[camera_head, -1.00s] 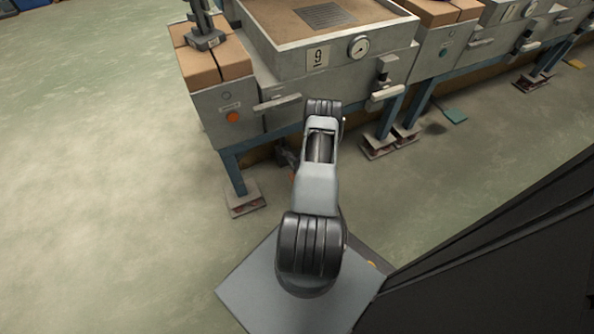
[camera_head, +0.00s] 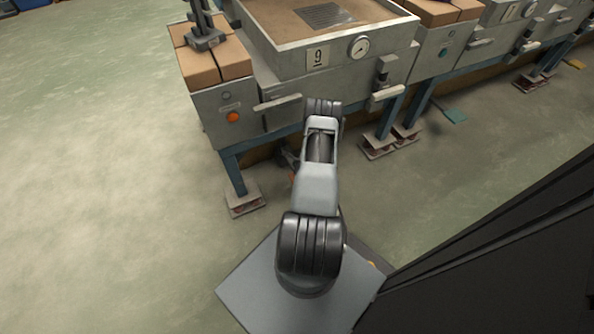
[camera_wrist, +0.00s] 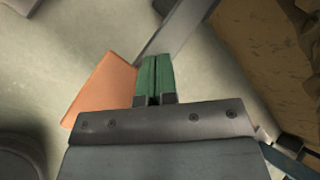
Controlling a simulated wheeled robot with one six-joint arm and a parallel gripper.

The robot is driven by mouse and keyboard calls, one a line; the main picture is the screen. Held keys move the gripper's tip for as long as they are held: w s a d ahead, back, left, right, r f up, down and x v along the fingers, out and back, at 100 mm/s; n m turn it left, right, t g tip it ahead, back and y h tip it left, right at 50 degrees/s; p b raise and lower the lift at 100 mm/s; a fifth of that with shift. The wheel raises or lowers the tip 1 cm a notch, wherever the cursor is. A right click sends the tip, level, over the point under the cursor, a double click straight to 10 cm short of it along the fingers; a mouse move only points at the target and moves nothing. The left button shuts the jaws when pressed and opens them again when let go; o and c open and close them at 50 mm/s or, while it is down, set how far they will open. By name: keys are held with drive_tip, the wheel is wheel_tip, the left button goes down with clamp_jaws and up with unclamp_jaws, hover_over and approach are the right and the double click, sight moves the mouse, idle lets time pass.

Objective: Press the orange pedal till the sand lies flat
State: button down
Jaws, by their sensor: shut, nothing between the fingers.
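The orange pedal (camera_wrist: 102,92) lies low near the floor in the wrist view, just left of my gripper (camera_wrist: 154,58). The green fingers are shut together with nothing between them. They overlap the pedal's right edge in the picture; I cannot tell whether they touch it. In the head view my arm hides most of the pedal, with only a small orange bit showing (camera_head: 291,177). The sand (camera_head: 270,18) fills the square bed marked 9. A grey ridged patch (camera_head: 325,16) shows in its middle.
The grey bench (camera_head: 300,88) has blue legs on footed plates (camera_head: 244,204). A round gauge (camera_head: 358,46), handles and an orange button (camera_head: 232,117) are on its front. A teal pedal (camera_head: 453,115) lies to the right. The floor at left is clear. Brown material (camera_wrist: 275,65) is at right in the wrist view.

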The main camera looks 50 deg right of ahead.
drive_tip(key=shift+f, duration=0.15)
drive_tip(key=shift+s+f+b, duration=0.15)
drive_tip(key=shift+f+b, duration=0.15)
drive_tip(key=shift+b, duration=0.15)
drive_tip(key=shift+s+a+f+b, duration=0.1)
drive_tip(key=shift+s+f+b, duration=0.05)
drive_tip(key=shift+f+b, duration=1.1)
drive_tip(key=shift+s+a+f+b, duration=0.1)
drive_tip(key=shift+s+f+b, duration=0.05)
drive_tip(key=shift+f+b, duration=1.1)
idle(2.4)
drive_tip(key=shift+p, duration=0.3)
drive_tip(key=shift+r+p, duration=1.6)
drive_tip(key=shift+r, duration=0.6)
drive_tip(key=shift+w+d+r+p, duration=0.1)
drive_tip(key=shift+w+r+p, duration=0.15)
drive_tip(key=shift+r, duration=0.35)
drive_tip(key=shift+r, duration=0.15)
drive_tip(key=shift+w+d+r+p, duration=0.1)
drive_tip(key=shift+w+r+p, duration=0.05)
drive_tip(key=shift+r+p, duration=1.9)
drive_tip(key=shift+r+b, duration=0.35)
drive_tip(key=shift+b, duration=0.1)
